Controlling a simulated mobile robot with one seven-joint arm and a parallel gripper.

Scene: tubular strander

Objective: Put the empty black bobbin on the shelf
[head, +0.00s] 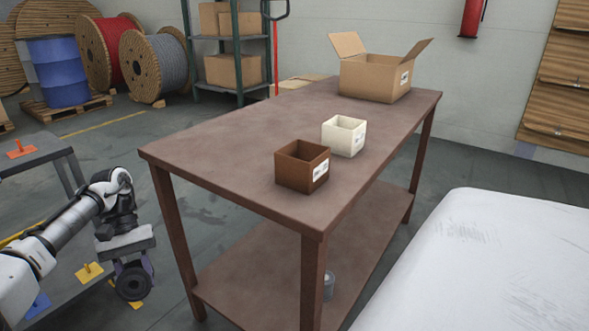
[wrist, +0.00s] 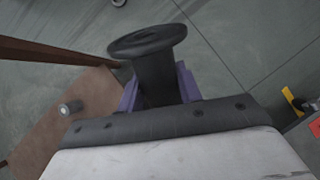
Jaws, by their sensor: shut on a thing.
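The black bobbin (head: 133,284) hangs below my gripper (head: 133,266) at the lower left of the head view. In the wrist view the bobbin (wrist: 148,42) shows one round flange and a barrel with nothing wound on it. The purple fingers of my gripper (wrist: 160,88) are shut on the barrel from both sides. The bobbin is in the air, left of the brown table. The table's lower shelf (head: 255,272) is mostly bare. A small grey cylinder (head: 328,286) stands on it, partly hidden by a leg; it also shows in the wrist view (wrist: 70,107).
The brown table's top (head: 235,150) carries a brown box (head: 302,168), a cream box (head: 343,137) and an open carton (head: 375,80). A table leg (head: 180,240) stands just right of my gripper. A grey stand (head: 35,155) with coloured pieces is at left. A white surface (head: 480,260) fills the lower right.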

